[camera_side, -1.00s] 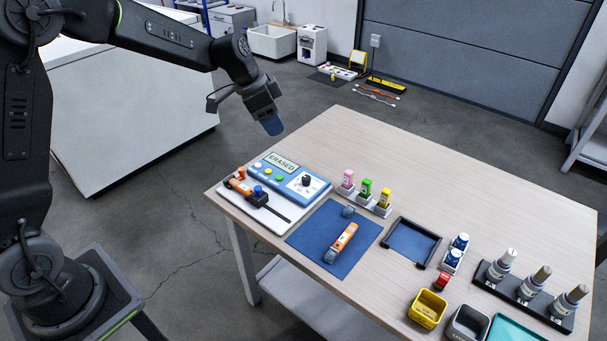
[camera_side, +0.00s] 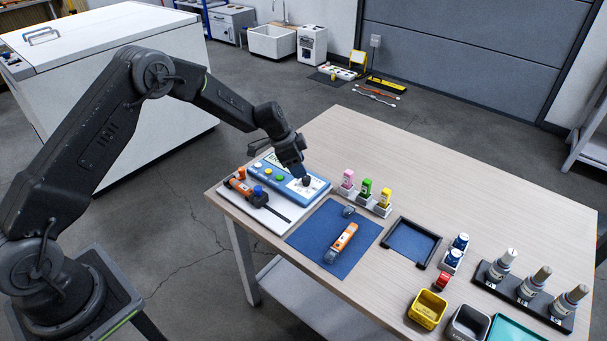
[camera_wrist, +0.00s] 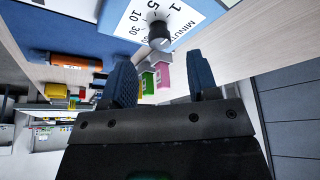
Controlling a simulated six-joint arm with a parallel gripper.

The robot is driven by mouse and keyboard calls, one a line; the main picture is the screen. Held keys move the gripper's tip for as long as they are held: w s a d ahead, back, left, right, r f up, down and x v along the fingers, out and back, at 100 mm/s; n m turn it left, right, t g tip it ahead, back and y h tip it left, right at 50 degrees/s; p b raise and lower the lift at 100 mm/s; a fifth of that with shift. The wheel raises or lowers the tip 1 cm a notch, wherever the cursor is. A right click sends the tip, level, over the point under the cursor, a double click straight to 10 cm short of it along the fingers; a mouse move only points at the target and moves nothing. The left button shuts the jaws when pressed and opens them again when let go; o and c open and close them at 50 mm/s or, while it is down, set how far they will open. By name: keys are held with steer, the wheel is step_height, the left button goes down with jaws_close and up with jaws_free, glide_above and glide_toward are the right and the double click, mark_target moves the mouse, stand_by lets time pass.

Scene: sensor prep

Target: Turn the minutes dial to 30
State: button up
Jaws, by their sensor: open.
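The minutes dial (camera_wrist: 159,35) is a dark round knob on a white panel marked MINUTES, with 1, 5, 10 and 30 printed around it. I cannot tell which number it points to. It sits at the right end of the blue control box (camera_side: 318,194), on the table's left part, and shows in the side view (camera_side: 306,182). My gripper (camera_wrist: 158,64) is open and empty, its two blue fingers apart, with the dial ahead of the gap between them. In the side view my gripper (camera_side: 299,172) is just above and beside the dial. I cannot tell whether they touch.
White, green and yellow buttons (camera_side: 280,178) line the box. An orange tool (camera_side: 240,186) lies in front of it. Pink, green and yellow bottles (camera_side: 366,189) stand close on the right. An orange device (camera_side: 342,240) lies on a blue mat (camera_side: 310,236). The table's far side is clear.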

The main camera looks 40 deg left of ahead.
mark_target(306, 181)
steer(key=shift+x, duration=2.1)
steer(key=c, duration=0.9)
